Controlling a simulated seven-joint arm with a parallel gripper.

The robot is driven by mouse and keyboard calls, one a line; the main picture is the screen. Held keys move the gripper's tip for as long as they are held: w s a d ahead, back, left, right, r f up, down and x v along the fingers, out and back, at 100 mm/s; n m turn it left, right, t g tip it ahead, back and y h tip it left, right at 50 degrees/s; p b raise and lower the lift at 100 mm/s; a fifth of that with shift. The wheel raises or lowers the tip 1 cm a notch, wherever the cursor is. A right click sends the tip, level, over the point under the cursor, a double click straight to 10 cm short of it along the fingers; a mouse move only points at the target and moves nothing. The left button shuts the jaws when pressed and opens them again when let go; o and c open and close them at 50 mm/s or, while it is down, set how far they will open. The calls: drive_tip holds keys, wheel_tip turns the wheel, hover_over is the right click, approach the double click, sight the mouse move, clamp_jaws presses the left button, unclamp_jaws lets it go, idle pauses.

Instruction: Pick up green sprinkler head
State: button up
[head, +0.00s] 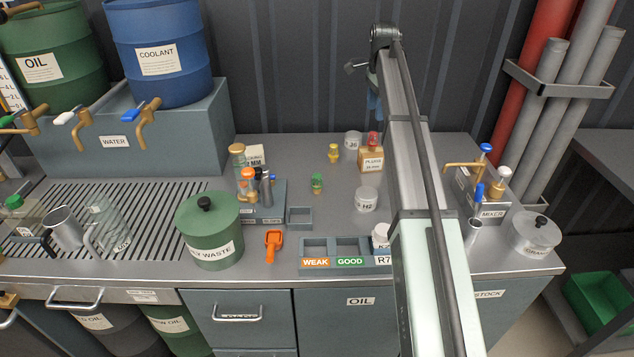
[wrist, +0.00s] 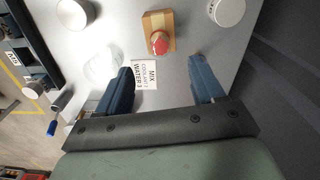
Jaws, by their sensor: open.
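The green sprinkler head (head: 317,183) is a small green-topped piece standing on the grey counter, left of the H2 jar in the head view. I do not see it in the wrist view. My gripper (wrist: 161,66) is open, with its two blue fingers apart and nothing held between them. In the head view only a bit of my gripper (head: 374,104) shows beside my arm, at the back of the counter, up and to the right of the green sprinkler head. My arm hides part of it.
A yellow piece (head: 333,152) stands behind the green one. A wooden block with a red top (head: 371,158) and the H2 jar (head: 367,198) stand to the right. A grey box with an orange-topped piece (head: 248,174) is to the left. Counter around the green piece is clear.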

drive_tip(key=s+a+n, duration=0.1)
drive_tip(key=a, duration=0.8)
drive_tip(key=m, duration=0.1)
hover_over(317, 182)
drive_tip(key=w, duration=0.1)
drive_tip(key=shift+f, duration=2.85)
drive_tip(key=f, duration=0.8)
drive_tip(key=shift+w+a+f, duration=0.1)
drive_tip(key=shift+w+a, duration=0.05)
drive_tip(key=shift+a, duration=0.1)
drive_tip(key=shift+w+d+f, duration=0.15)
drive_tip(key=shift+f, duration=1.2)
drive_tip(key=shift+w+d+f, duration=0.1)
drive_tip(key=shift+f, duration=1.2)
drive_tip(key=shift+c, duration=0.3)
drive_tip(key=c, duration=1.1)
